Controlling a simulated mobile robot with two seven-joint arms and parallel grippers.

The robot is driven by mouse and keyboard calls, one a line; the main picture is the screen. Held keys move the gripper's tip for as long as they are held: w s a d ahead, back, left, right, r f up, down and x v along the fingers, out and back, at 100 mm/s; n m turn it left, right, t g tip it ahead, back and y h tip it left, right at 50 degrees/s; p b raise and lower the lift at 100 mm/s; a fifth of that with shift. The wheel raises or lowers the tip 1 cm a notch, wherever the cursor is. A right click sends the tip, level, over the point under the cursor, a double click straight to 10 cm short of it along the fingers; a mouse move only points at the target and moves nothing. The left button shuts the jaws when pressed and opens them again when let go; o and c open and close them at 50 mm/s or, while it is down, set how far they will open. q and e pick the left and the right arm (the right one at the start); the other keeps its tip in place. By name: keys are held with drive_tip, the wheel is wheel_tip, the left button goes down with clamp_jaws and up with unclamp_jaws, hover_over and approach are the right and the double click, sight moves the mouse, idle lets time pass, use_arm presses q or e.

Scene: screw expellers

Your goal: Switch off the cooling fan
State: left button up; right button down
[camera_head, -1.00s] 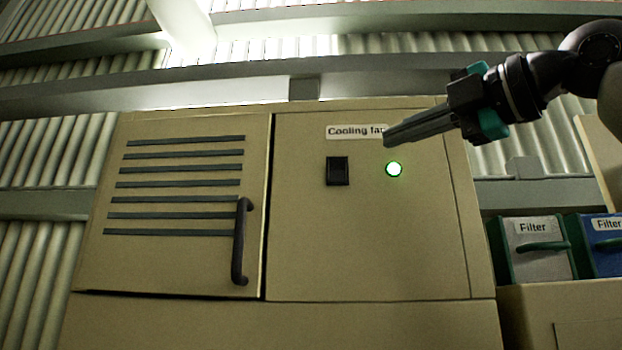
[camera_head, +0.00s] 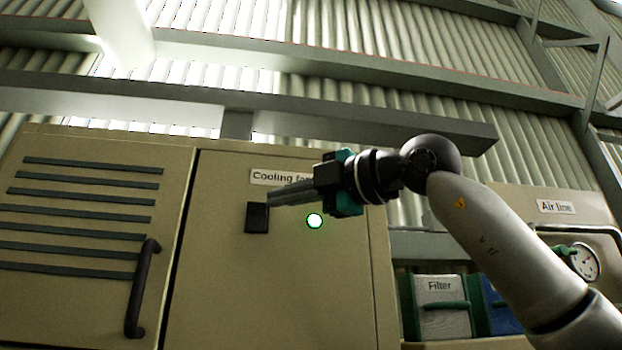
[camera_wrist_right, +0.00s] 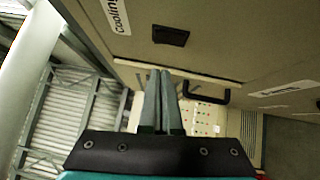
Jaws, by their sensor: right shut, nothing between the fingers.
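The cooling fan panel (camera_head: 290,290) is a beige cabinet front with a label reading "Cooling fan" (camera_head: 272,177), partly covered by my fingers. Below the label is a black rocker switch (camera_head: 256,220). To its right a round lamp (camera_head: 314,221) glows white with a green rim. My right gripper (camera_head: 271,197) is shut and empty, its fingertips overlapping the switch's upper right corner in the head view. In the right wrist view, the fingertips (camera_wrist_right: 160,74) show apart from the switch (camera_wrist_right: 170,36). I cannot tell contact. My left gripper is in neither view.
A slatted door with a black handle (camera_head: 143,288) is left of the panel. A grey beam (camera_head: 300,112) runs behind the cabinet.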

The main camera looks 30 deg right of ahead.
sight(259, 209)
drive_tip(key=w+p, duration=0.1)
drive_tip(key=w, duration=0.2)
drive_tip(key=w+p, duration=0.1)
drive_tip(key=w, duration=0.1)
drive_tip(key=shift+d+r+p, duration=0.1)
drive_tip(key=shift+r+p, duration=0.25)
drive_tip(key=shift+r, duration=0.05)
drive_tip(key=shift+w, duration=0.25)
drive_tip(key=shift+w+r+p, duration=0.15)
drive_tip(key=shift+w+p, duration=0.05)
drive_tip(key=shift+p, duration=0.25)
drive_tip(key=shift+d, duration=0.1)
